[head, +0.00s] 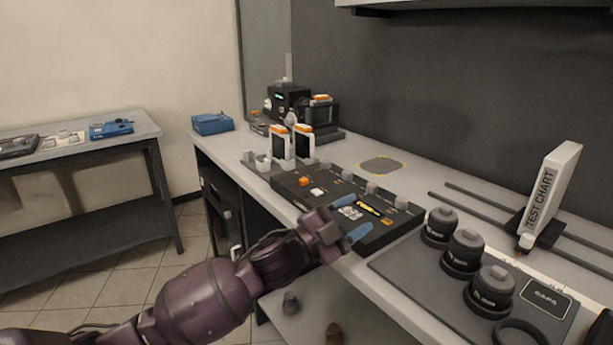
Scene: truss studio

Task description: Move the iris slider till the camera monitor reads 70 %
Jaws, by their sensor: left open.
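A black control panel (285,187) lies on the bench, with an orange button, a white button, a yellow-marked strip and several grey knobs or sliders along its far edge. I cannot tell which one is the iris slider. My left gripper (353,218) is open and empty, with its blue fingertips over the panel's near right part. The arm and gripper hide part of the panel's front edge. A black camera-like device (288,100) with a small lit display stands at the back; its reading is too small to make out. My right gripper is out of view.
Several black lens-like pieces (464,250) stand on a grey CAPS tray (395,268) at right. A white TEST CHART board (551,193) stands on rails behind them. Two orange-topped batteries (281,144) stand in a charger beyond the panel. A side table (75,140) is at far left.

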